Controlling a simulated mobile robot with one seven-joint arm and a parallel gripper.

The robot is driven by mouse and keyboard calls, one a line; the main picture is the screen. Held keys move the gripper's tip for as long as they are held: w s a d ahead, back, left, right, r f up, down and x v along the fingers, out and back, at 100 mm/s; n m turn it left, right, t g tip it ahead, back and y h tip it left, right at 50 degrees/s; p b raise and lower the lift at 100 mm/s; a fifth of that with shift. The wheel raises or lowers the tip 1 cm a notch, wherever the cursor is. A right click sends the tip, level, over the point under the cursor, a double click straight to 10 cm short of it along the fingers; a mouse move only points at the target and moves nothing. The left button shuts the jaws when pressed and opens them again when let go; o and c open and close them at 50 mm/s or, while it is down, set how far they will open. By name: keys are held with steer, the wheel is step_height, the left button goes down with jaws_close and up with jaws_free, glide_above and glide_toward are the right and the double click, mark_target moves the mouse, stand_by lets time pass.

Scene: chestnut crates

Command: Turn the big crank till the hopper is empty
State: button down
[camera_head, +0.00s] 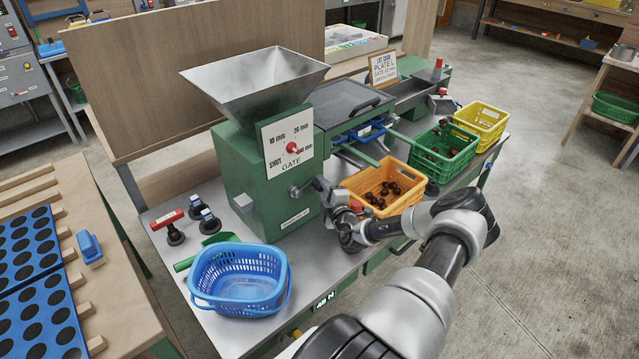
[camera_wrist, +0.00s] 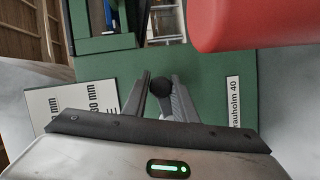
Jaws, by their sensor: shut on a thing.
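The green machine (camera_head: 268,178) carries a grey hopper (camera_head: 255,85). The visible inner walls of the hopper are bare; its bottom is hidden behind the front rim. The crank (camera_head: 298,190) is on the machine's side, partly hidden by my gripper (camera_head: 340,212). In the wrist view my gripper (camera_wrist: 160,95) is shut, its fingers either side of a dark round knob (camera_wrist: 160,84) that looks like part of the crank. A large red cylinder (camera_wrist: 255,20) is close at upper right there. The gate plate (camera_head: 288,138) has a red knob (camera_head: 293,149); its setting is hard to read.
An orange crate (camera_head: 350,184) with several chestnuts stands beside my gripper. A green crate (camera_head: 430,165) with chestnuts and a yellow crate (camera_head: 488,118) stand behind it. An empty blue basket (camera_head: 240,300), a green scoop (camera_head: 205,248) and a red-handled tool (camera_head: 170,220) are at the front left.

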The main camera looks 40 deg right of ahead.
steer(key=shift+a+f+m+g+y+b, duration=0.15)
steer(key=shift+f+m+g+y+b, duration=0.25)
steer(key=shift+f+m+y+b, duration=0.65)
steer(key=shift+a+f+m+g+y+b, duration=0.2)
steer(key=shift+f+m+g+b, duration=0.25)
steer(key=shift+f+m, duration=1.1)
steer(key=shift+r+m, duration=0.25)
steer(key=shift+m, duration=0.05)
steer(key=c, duration=1.5)
jaws_free()
steer(key=shift+o, duration=0.2)
steer(key=shift+r, duration=0.1)
